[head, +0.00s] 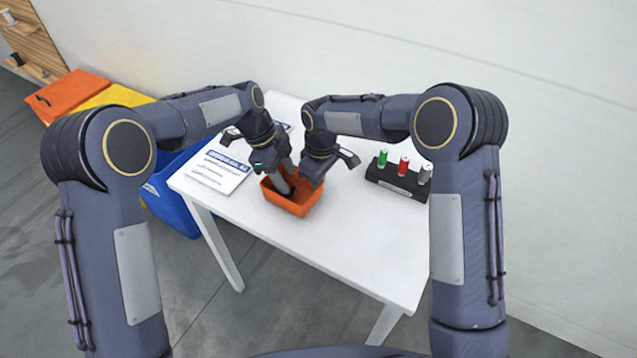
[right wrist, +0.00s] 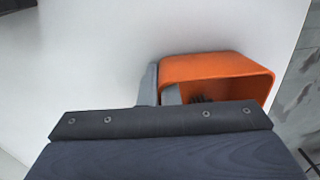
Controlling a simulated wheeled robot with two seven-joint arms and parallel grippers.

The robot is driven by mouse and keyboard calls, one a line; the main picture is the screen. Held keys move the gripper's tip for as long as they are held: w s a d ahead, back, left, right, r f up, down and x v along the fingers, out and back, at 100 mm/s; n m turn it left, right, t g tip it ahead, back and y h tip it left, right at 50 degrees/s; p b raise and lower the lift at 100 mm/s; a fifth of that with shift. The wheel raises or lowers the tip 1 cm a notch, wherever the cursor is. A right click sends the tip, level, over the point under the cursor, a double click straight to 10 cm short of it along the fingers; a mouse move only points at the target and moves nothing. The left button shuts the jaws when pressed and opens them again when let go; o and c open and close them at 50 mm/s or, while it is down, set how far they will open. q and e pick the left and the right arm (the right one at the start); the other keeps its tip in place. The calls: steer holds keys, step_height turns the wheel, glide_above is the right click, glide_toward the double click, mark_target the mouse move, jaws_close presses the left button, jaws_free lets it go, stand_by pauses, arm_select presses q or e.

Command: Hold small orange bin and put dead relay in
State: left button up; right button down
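The small orange bin (head: 291,207) stands on the white table, open side up; it also shows in the right wrist view (right wrist: 215,67). My right gripper (head: 312,184) is at the bin's rim. In the right wrist view its two fingers (right wrist: 160,88) sit close on either side of one bin wall, shut on it. My left gripper (head: 284,188) points down into the bin, and its fingertips are partly hidden by the bin's front wall. A small dark ribbed shape shows inside the bin in the right wrist view; I cannot tell whether it is the dead relay or a fingertip.
A black holder (head: 398,182) with green, red and grey cylinders stands to the right on the white table (head: 345,235). A printed sheet (head: 215,170) lies at the left. Blue (head: 172,208), yellow and orange (head: 72,92) bins stand on the floor beyond the table's left edge. The table's front is clear.

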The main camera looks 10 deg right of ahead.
arm_select(q)
steer(key=shift+o, duration=0.6)
steer(key=v, duration=1.2)
arm_select(e)
steer(key=c, duration=1.6)
jaws_free()
steer(key=shift+r, duration=0.1)
